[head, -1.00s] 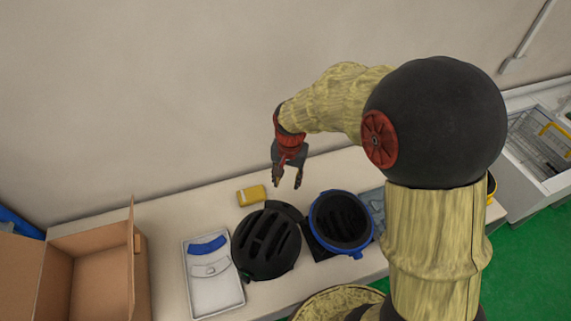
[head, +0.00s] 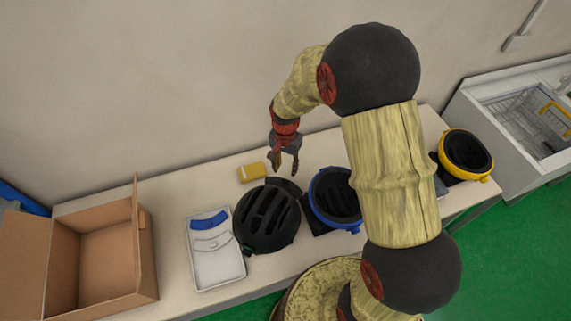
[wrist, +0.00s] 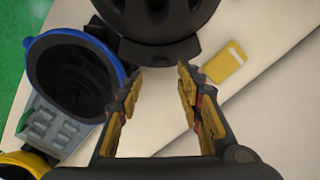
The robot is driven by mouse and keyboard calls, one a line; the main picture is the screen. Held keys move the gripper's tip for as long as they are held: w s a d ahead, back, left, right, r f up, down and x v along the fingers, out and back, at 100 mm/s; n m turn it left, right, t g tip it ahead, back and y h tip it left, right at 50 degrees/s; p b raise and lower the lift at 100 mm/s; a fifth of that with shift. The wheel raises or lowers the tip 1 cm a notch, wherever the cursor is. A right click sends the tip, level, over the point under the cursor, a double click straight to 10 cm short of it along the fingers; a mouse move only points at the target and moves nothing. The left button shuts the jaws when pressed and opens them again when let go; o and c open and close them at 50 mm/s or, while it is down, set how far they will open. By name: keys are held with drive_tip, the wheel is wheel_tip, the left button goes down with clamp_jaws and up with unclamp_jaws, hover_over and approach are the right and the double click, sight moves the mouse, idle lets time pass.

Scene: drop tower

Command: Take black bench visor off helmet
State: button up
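The black helmet (head: 267,217) sits on the bench, its slotted shell facing up. Its black visor (head: 286,185) juts from the back edge, toward the wall. In the wrist view the helmet (wrist: 155,18) is at the top, and the visor (wrist: 160,50) sits just beyond my fingertips, still against the shell. My gripper (head: 284,168) is above the bench behind the visor. In the wrist view my gripper (wrist: 160,75) has its fingers apart with nothing between them, roughly in line with the visor.
A blue-rimmed helmet (head: 336,198) lies close to the right, a yellow-rimmed one (head: 466,152) farther right. A yellow pack (head: 251,172) lies left of my gripper. A white tray (head: 222,270) holding blue and white visors is left of the helmet, with an open cardboard box (head: 95,265) beyond.

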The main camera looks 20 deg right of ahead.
sight(286, 180)
drive_tip(key=shift+f+b, duration=2.1)
drive_tip(key=shift+f, duration=1.6)
drive_tip(key=shift+c, duration=1)
drive_tip(key=c, duration=0.5)
drive_tip(key=shift+r, duration=0.1)
drive_tip(key=shift+c, duration=0.2)
wheel_tip(286, 180, up, 14)
drive_tip(key=p, duration=0.9)
